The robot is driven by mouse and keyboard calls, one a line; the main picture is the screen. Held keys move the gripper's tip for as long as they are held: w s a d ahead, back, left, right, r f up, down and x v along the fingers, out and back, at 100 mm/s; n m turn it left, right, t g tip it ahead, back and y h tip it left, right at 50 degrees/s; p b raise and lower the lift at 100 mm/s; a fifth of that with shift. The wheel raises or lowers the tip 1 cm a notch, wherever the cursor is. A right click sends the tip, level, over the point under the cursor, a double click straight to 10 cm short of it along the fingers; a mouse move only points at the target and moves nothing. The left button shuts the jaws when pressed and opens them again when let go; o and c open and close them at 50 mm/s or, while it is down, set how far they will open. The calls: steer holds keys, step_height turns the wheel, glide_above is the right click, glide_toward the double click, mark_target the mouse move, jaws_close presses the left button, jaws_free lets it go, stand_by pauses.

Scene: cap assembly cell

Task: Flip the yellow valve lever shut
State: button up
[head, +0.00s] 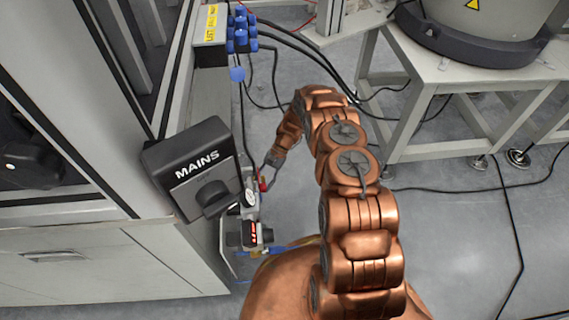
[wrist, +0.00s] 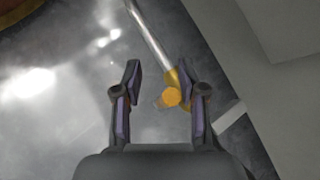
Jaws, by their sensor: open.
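My gripper (wrist: 158,72) is open in the wrist view, with its two dark fingers apart. The yellow valve lever (wrist: 171,96) shows between the fingers, close to the right one; whether they touch I cannot tell. A grey metal pipe (wrist: 150,30) runs from the top edge down to the lever. In the head view my gripper (head: 267,172) is low beside the cabinet, near a small red part. I cannot make out the yellow lever there.
A black box marked MAINS (head: 190,165) with a rotary knob is on the cabinet (head: 95,255) at left. Blue connectors (head: 242,32) and loose black cables are behind. A white stand (head: 425,95) is at upper right.

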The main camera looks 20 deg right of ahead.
steer(key=t+b, duration=0.1)
steer(key=b, duration=0.1)
steer(key=s+f+t+h+b, duration=0.1)
steer(key=b, duration=0.1)
steer(key=n+t+b, duration=0.1)
steer(key=b, duration=0.1)
steer(key=shift+s+a+f, duration=0.15)
steer(key=shift+f, duration=0.1)
stand_by(0.3)
steer(key=shift+s+f+b, duration=0.1)
steer(key=shift+s+b, duration=0.05)
steer(key=shift+b, duration=0.9)
steer(key=t+b, duration=0.1)
steer(key=b, duration=0.4)
steer(key=shift+s+n+h, duration=0.1)
steer(key=shift+n+h, duration=0.2)
steer(key=shift+h, duration=0.1)
steer(key=p+v, duration=0.4)
steer(key=v, duration=0.4)
steer(key=s+r+h+p, duration=0.1)
steer(key=s+r, duration=0.3)
steer(key=r, duration=0.4)
steer(key=s+a+r+n+g+h+p, duration=0.1)
steer(key=s+r, duration=0.4)
steer(key=r, duration=0.2)
steer(key=s+a+r+n+g+h+p, duration=0.1)
steer(key=s+r+p, duration=0.1)
steer(key=s+r, duration=0.3)
steer(key=shift+a+r, duration=0.2)
steer(key=shift+r, duration=1.65)
